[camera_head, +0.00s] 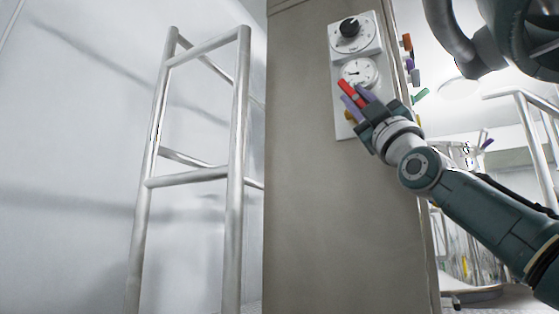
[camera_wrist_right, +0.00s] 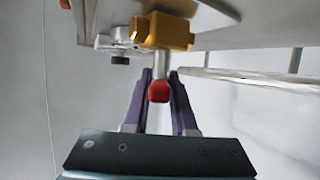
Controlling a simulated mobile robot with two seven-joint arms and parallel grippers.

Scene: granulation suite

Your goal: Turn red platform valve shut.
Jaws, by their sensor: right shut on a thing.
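The red valve handle (camera_head: 346,87) is at the lower part of a white panel (camera_head: 346,128) on the tall grey-brown column. My right gripper (camera_head: 353,96) reaches it from the lower right, with its purple fingers on either side of the handle, shut on it. In the right wrist view the red handle (camera_wrist_right: 159,92) shows its end between the two purple fingers (camera_wrist_right: 160,76). The handle's stem runs to a yellow valve body (camera_wrist_right: 163,31). In the head view the fingers partly cover the handle and the yellow body. My left gripper is not in view.
A black knob on a dial (camera_head: 351,27) and a round gauge (camera_head: 359,72) sit above the handle on the panel. The grey-brown column (camera_head: 318,200) stands directly behind. A metal rail frame (camera_head: 236,130) stands left of it. Several coloured parts stick out past the column's right edge.

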